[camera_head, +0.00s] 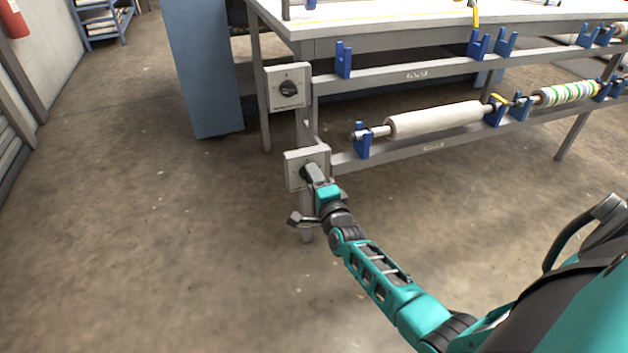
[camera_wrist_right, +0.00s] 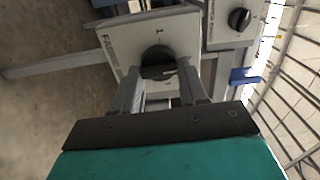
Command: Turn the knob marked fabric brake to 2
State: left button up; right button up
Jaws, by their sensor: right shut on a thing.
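The lower switch box (camera_head: 293,158) is a pale plate on the table's front leg. In the right wrist view its plate (camera_wrist_right: 183,35) carries lettering that starts like "FA", partly unreadable, and a "1" mark by the dial. Its black knob (camera_wrist_right: 158,58) sits between the fingertips of my right gripper (camera_wrist_right: 160,76), which is shut on it. In the head view my right gripper (camera_head: 309,173) reaches the box and hides most of the knob. The knob's exact setting is hard to read. My left gripper is not in view.
A second switch box (camera_head: 287,75) with a black knob sits higher on the same leg. To the right, a white roll (camera_head: 435,119) rests in blue holders (camera_head: 362,142) on the lower rail, with a striped roll (camera_head: 566,94) beyond it. The floor in front is clear.

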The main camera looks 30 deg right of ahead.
dwell(0.3)
jog(key=o, duration=1.1)
jog(key=p+v, duration=0.3)
jog(key=v, duration=1)
